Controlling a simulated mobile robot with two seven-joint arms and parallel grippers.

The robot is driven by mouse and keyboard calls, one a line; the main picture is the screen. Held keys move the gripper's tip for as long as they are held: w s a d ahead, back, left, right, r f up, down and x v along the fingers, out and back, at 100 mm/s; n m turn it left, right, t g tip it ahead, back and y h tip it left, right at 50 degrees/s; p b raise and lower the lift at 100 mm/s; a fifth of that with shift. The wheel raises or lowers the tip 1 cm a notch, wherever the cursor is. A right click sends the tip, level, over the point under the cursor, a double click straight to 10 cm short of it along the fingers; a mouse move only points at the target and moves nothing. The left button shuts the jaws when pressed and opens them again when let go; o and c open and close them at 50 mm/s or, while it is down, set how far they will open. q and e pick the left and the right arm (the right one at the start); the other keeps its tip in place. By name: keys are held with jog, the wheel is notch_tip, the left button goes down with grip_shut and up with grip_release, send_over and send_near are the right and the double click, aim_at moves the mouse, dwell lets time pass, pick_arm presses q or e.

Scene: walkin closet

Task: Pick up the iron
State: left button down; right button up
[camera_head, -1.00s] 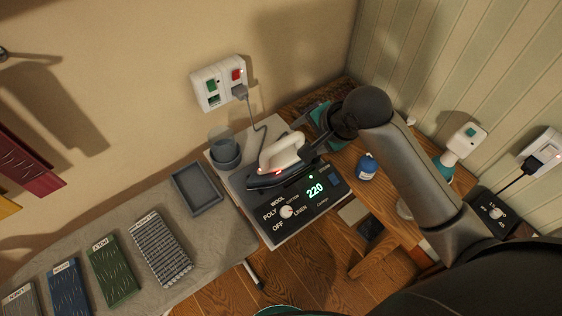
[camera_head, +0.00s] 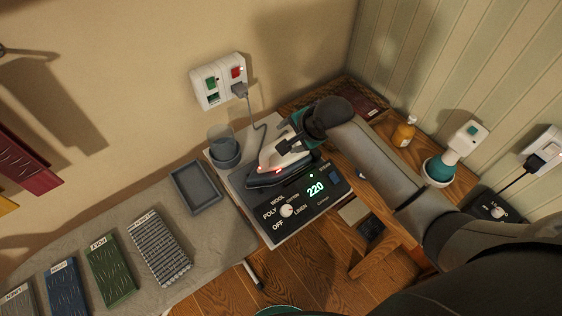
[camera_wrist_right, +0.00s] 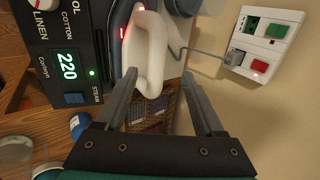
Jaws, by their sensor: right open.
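The iron (camera_head: 274,165) has a dark body and a cream handle and rests on its station (camera_head: 303,203), whose panel reads 220. My right gripper (camera_head: 286,146) is at the handle's right end in the head view. In the right wrist view my right gripper (camera_wrist_right: 160,88) is open, its two fingers apart. The iron's cream handle (camera_wrist_right: 152,50) lies at the left finger's tip, with the other finger off to its right. I cannot tell whether a finger touches it. The gripper hides part of the handle in the head view. My left gripper is not in view.
A wall socket (camera_head: 218,82) with the plugged cord is behind the iron. A grey cup (camera_head: 224,150) and grey tray (camera_head: 196,187) stand to its left. Labelled fabric swatches lie at lower left.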

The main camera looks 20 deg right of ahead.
jog(key=shift+s+x, duration=0.1)
jog(key=shift+x, duration=1.2)
jog(key=shift+s+x, duration=0.15)
jog(key=shift+x, duration=1.2)
jog(key=shift+d+f, duration=0.1)
jog(key=shift+c, duration=0.3)
grip_shut()
jog(key=shift+w, duration=0.15)
